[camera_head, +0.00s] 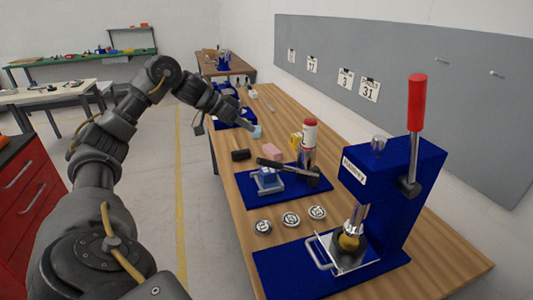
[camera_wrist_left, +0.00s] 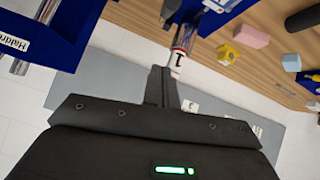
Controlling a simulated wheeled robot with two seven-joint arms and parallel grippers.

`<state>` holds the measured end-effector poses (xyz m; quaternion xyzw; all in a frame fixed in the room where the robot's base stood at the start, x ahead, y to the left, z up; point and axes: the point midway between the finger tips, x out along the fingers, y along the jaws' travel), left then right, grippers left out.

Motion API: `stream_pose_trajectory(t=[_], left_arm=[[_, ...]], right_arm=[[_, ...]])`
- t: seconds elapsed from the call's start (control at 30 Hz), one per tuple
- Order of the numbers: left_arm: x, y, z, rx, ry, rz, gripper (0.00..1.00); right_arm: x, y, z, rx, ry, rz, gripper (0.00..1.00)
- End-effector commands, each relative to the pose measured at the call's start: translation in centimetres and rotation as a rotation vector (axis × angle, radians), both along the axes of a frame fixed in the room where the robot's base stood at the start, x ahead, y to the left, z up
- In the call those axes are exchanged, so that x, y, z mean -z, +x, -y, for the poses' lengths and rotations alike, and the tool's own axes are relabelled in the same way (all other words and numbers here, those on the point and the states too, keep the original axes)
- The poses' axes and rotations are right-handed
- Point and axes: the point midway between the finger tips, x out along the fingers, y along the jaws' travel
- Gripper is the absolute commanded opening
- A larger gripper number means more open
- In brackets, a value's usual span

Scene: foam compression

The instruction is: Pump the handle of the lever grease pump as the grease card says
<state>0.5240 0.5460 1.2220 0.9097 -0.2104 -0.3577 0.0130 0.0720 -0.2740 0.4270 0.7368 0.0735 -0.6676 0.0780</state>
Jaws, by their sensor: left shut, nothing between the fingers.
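Several numbered cards (camera_head: 369,90) hang on the wall board; which is the grease card I cannot tell.
A blue press (camera_head: 384,185) with a red-topped lever (camera_head: 416,102) stands in front right. Three round tins (camera_head: 291,219) lie before the pump. A black cylinder (camera_head: 241,155), pink block (camera_head: 271,152) and light blue block (camera_head: 257,131) lie behind it. The aisle at left is clear.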

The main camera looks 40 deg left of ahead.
Motion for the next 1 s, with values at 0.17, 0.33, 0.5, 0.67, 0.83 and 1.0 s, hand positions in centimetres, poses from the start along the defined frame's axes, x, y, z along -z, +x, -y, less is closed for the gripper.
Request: stream_pose_trajectory(t=[0.17,0.33,0.5,0.67,0.83,1.0], left_arm=[[0.6,0.6,0.4,0.002,-0.002,-0.001,0.00],[2.2,2.4,1.6,0.004,-0.003,-0.004,0.00],[4.6,4.9,3.1,0.002,-0.004,-0.005,0.00],[7.0,6.4,4.0,0.000,0.000,-0.006,0.00],[8.7,5.3,3.8,0.000,0.001,-0.005,0.00],[9.6,4.8,3.8,0.000,0.001,-0.002,0.00]], right_arm=[[-0.3,-0.3,0.0,0.000,0.000,-0.004,0.36],[-1.2,-0.3,0.0,0.000,0.000,-0.004,0.36],[-2.4,-0.4,0.0,0.000,0.000,-0.004,0.36],[-3.2,-0.4,0.0,0.000,0.000,-0.005,0.36],[-3.5,-0.3,0.1,-0.001,-0.002,-0.004,0.36],[-3.7,-0.3,0.1,-0.001,-0.002,-0.004,0.36]])
